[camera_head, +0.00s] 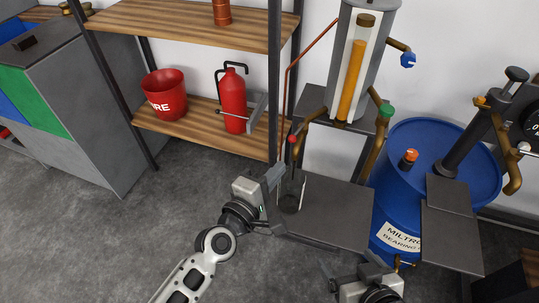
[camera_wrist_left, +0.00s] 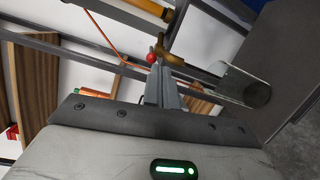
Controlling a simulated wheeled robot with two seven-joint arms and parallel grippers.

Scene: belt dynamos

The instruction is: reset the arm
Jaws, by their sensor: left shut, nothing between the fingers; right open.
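My left gripper (camera_head: 274,178) is shut and empty, held out beside a clear glass beaker (camera_head: 291,196). In the left wrist view its closed fingers (camera_wrist_left: 161,88) point away from the camera, with the beaker (camera_wrist_left: 244,86) to their right and apart from them. The beaker stands on a dark grey plate (camera_head: 335,212), below a brass tap with a red knob (camera_head: 292,139). My right gripper (camera_head: 352,268) is open and empty near the bottom of the head view, in front of the plate.
A blue drum (camera_head: 415,150) stands right of the plate, with a second grey plate (camera_head: 450,238) before it. A grey cylinder with an amber sight tube (camera_head: 352,80) rises behind. Wooden shelves hold a red bucket (camera_head: 165,94) and an extinguisher (camera_head: 232,99). Floor at left is clear.

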